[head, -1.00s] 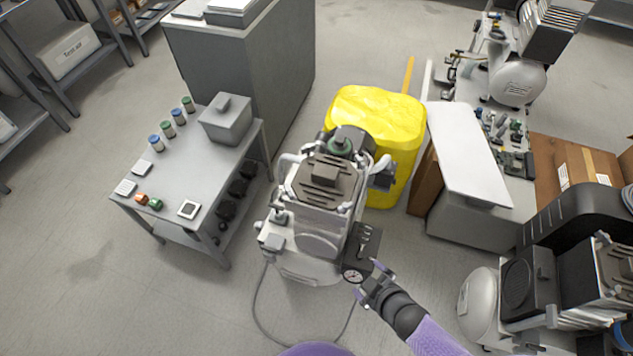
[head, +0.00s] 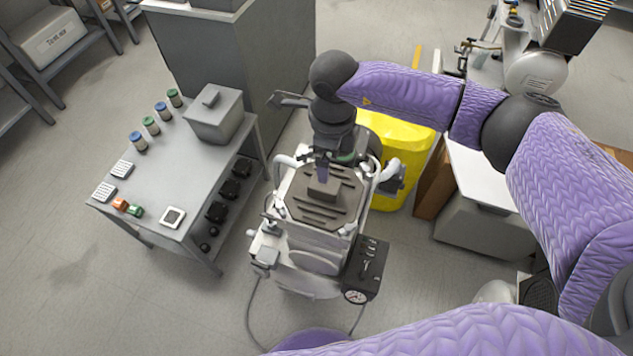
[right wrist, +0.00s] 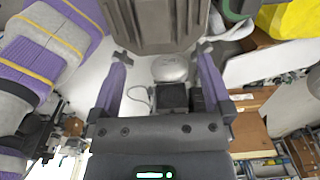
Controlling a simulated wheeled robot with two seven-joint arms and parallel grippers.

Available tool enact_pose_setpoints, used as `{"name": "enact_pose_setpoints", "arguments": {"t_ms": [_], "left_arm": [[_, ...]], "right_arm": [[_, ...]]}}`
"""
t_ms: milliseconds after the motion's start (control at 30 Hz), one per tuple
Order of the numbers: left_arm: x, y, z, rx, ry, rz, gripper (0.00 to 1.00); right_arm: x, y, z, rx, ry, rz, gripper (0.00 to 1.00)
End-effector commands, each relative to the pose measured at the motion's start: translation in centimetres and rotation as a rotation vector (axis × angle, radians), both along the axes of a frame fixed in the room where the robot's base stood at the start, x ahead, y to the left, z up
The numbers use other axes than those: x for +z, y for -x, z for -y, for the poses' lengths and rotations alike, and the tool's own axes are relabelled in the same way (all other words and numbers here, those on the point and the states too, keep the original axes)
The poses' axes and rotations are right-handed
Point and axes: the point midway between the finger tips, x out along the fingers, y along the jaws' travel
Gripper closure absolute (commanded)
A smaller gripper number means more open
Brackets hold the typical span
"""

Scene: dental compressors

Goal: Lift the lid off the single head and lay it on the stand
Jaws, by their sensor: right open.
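The single head (head: 310,250) is a pale compressor unit standing upright in the middle of the head view. Its dark slotted lid (head: 300,205) sits on top, with a raised block handle (head: 323,188) at its middle. In the right wrist view the two fingers (right wrist: 163,52) are spread apart, and a dark ribbed part, apparently the lid (right wrist: 155,22), fills the top. A white-topped stand (head: 485,180) is at the right, partly behind my arm. My left gripper is out of view.
A grey table (head: 165,185) at the left holds a lidded box (head: 215,118), several jars and small parts. A yellow bin (head: 405,140) stands close behind the single head. A gauge box (head: 362,275) projects from its right front. A hose lies on the floor.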

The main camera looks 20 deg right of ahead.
Motion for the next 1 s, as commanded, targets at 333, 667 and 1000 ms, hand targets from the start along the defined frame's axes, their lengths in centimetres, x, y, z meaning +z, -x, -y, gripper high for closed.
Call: {"name": "enact_pose_setpoints", "arguments": {"t_ms": [333,667,1000], "left_arm": [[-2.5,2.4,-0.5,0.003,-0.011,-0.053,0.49],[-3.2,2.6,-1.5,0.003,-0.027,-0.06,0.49],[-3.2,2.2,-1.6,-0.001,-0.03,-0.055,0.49]], "right_arm": [[-6.7,-0.1,-0.7,-0.002,-0.007,-0.006,0.0],[-9.0,-0.2,-0.8,-0.004,-0.007,-0.004,0.0],[-8.9,-0.2,-0.8,-0.005,-0.009,-0.004,0.72]]}}
